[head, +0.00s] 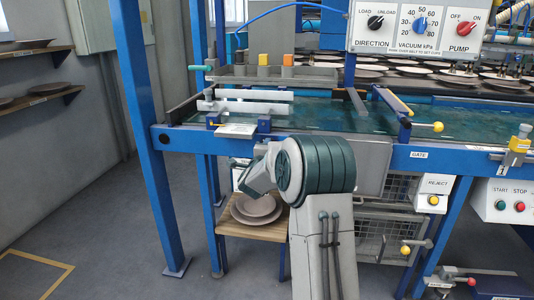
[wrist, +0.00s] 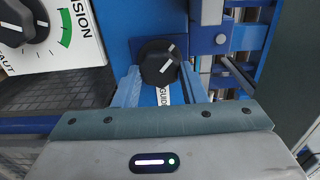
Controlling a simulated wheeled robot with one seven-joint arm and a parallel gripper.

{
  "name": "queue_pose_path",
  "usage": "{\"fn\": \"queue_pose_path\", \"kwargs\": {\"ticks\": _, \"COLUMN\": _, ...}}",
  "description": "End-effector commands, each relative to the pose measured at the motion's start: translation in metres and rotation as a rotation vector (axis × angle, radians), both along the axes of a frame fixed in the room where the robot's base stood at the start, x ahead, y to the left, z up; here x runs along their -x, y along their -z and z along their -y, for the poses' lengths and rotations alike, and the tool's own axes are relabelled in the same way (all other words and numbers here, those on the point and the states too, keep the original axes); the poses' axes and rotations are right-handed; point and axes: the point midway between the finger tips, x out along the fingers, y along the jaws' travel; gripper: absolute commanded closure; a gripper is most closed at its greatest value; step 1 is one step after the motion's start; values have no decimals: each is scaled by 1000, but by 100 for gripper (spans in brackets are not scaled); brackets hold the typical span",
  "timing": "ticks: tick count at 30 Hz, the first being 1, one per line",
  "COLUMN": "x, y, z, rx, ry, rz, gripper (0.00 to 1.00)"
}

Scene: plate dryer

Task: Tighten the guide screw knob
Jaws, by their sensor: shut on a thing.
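The guide screw knob (wrist: 158,60) is black and round with a white pointer line, and shows in the wrist view on a blue mount. A white label reading "GUIDE" (wrist: 164,96) sits just below it, partly covered. My gripper (wrist: 160,80) has its two light blue-grey fingers on either side of the knob and is shut on it. The pointer line slants toward the upper right. In the head view my arm hides the gripper and the knob. The pale guide rails (head: 245,107) lie across the left end of the blue-green conveyor belt (head: 325,117).
In the wrist view a white panel (wrist: 52,40) with black dials stands close on the left, and blue and grey brackets (wrist: 228,40) on the right. In the head view, a yellow-knobbed gate lever (head: 425,127) and a wooden shelf with plates (head: 250,231) are near my arm.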

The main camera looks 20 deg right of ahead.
Motion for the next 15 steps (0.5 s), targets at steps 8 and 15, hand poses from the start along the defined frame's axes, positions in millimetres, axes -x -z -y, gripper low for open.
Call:
{"fn": "queue_pose_path", "kwargs": {"ticks": 8, "x": 0, "y": 1, "z": 0, "rx": 124, "ry": 0, "rz": -85, "gripper": 85}}
{"fn": "queue_pose_path", "kwargs": {"ticks": 15, "x": 0, "y": 1, "z": 0, "rx": 171, "ry": -1, "rz": -118, "gripper": 85}}
